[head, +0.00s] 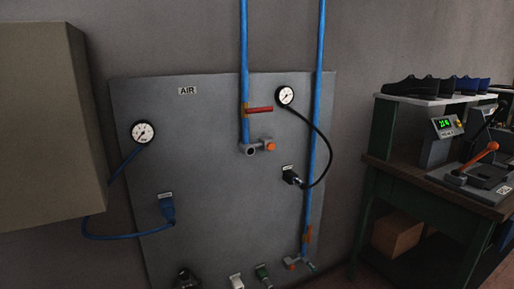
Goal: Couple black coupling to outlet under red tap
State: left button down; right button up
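The black coupling (292,178) sits on the grey panel below a small label. A black hose runs from it in a loop up to the right gauge (285,96). The red tap (259,109) is a red lever, lying level on the left blue pipe. Under it, at the pipe's lower end, is the outlet (251,150), a grey fitting with an orange part on its right side. Nothing is seen plugged into that outlet. Neither of my grippers is in view.
A blue coupling (167,208) hangs on the panel (215,220), its hose running to the left gauge (143,132). A second blue pipe (316,130) ends in a low fitting (293,265). A box-shaped cabinet (45,120) juts out left. A workbench (410,176) stands right.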

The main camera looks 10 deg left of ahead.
aim_at(299, 183)
jog(key=k, duration=1.2)
jog(key=z, duration=1)
jog(key=i, duration=2.5)
jog(key=u, duration=1.1)
